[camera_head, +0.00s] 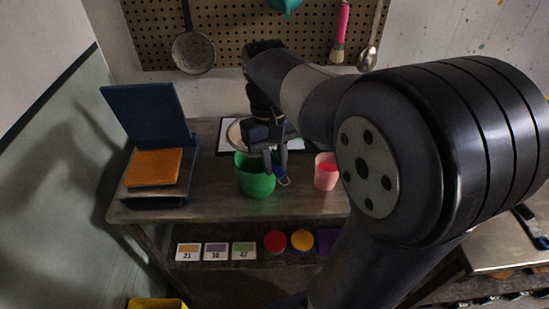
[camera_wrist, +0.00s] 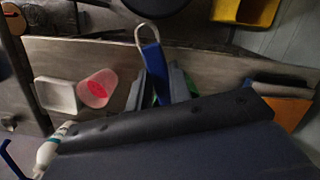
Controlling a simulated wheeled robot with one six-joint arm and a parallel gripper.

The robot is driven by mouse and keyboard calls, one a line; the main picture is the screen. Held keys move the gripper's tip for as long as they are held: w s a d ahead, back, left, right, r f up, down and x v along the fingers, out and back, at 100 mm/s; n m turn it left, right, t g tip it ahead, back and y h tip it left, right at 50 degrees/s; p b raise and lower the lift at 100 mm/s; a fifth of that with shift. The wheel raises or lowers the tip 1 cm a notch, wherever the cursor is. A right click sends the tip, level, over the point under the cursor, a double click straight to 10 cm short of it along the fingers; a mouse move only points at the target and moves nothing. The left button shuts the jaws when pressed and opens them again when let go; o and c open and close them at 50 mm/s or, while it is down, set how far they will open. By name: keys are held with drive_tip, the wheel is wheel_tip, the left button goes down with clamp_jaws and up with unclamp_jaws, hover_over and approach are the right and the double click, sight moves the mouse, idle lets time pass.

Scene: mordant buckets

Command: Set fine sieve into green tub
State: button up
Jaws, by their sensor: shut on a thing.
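The green tub (camera_head: 256,181) stands upright on the bench. My gripper (camera_head: 275,163) is over the tub's right side, pointing down, and is shut on the fine sieve. The sieve's round pale rim (camera_head: 235,134) shows behind and left of my gripper, above the back of the tub; the gripper hides part of it. Its blue handle (camera_head: 282,177) sticks out at the tub's right. In the wrist view the blue handle (camera_wrist: 152,72) with a metal loop lies between my fingertips (camera_wrist: 164,82). Only slivers of green show behind the fingers there. I cannot tell whether the sieve touches the tub.
A pink cup (camera_head: 325,172) stands right of the tub. A dark blue hinged press with an orange pad (camera_head: 155,168) is at the left. A white tray or sheet (camera_head: 231,124) lies behind the tub. The front left of the bench (camera_head: 215,195) is clear.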

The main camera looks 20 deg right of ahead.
wheel_tip(320, 180, down, 4)
drive_tip(key=b, duration=0.3)
wheel_tip(320, 180, down, 2)
drive_tip(key=shift+f+b, duration=0.1)
drive_tip(key=shift+b, duration=0.25)
drive_tip(key=shift+p, duration=0.5)
idle(0.7)
drive_tip(key=shift+f+b, duration=0.6)
drive_tip(key=shift+f, duration=0.5)
clamp_jaws()
idle(0.3)
drive_tip(key=shift+c, duration=0.2)
unclamp_jaws()
drive_tip(key=o, duration=1)
drive_tip(key=shift+w+r, duration=0.1)
drive_tip(key=shift+r, duration=0.05)
